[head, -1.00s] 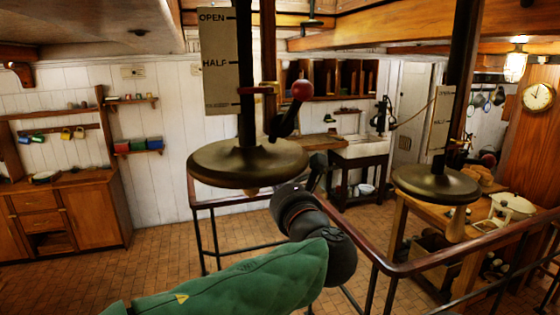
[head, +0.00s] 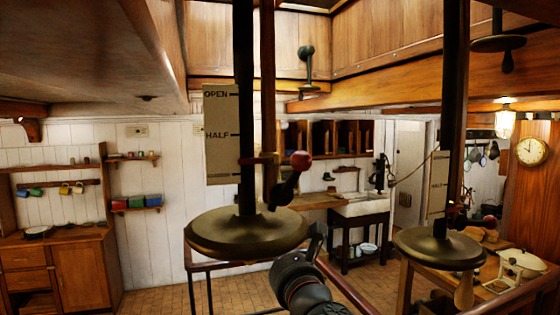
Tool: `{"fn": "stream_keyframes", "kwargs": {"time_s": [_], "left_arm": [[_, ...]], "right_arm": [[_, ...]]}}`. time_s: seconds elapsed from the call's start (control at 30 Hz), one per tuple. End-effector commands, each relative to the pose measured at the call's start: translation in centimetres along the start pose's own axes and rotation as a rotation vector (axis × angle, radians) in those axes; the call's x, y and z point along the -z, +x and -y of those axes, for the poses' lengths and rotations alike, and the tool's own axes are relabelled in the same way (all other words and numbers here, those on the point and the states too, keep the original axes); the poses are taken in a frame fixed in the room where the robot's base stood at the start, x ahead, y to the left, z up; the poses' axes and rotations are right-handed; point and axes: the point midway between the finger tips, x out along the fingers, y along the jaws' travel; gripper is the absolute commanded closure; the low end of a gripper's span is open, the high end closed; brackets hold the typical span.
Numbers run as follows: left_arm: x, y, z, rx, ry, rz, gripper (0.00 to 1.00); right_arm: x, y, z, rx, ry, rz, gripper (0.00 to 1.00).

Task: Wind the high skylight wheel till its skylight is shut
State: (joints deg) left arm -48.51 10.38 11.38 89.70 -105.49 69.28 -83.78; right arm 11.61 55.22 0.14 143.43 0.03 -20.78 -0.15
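A wide brass wheel (head: 218,236) lies flat on a dark upright shaft, left of centre. A crank with a red knob (head: 301,160) stands just above the wheel. A smaller, higher wheel (head: 498,43) with a hanging handle is at the top right, near the ceiling.
A railing (head: 345,290) runs below the wheels. A sink (head: 362,207), shelves and a dresser (head: 80,270) line the far side. Tiled floor lies beyond the railing.

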Motion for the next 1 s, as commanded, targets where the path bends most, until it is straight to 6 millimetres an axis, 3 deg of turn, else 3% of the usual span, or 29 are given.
{"fn": "stream_keyframes", "kwargs": {"time_s": [0.07,0.3,0.73,1.0], "left_arm": [[-0.7,0.1,-0.5,-0.023,-0.024,-0.001,1.00],[-0.8,-2.0,3.3,-0.017,-0.017,0.000,1.00],[-0.1,-4.7,7.8,-0.010,-0.006,0.000,1.00],[-0.1,-4.2,6.8,-0.010,-0.004,0.000,1.00]], "right_arm": [[0.0,-0.4,0.1,0.000,0.000,0.000,0.27],[-0.1,-2.1,0.8,0.000,-0.001,0.000,0.27],[-0.1,-4.1,1.4,0.000,0.000,0.000,0.27],[-0.1,-4.0,1.4,0.000,0.000,0.000,0.27]]}}
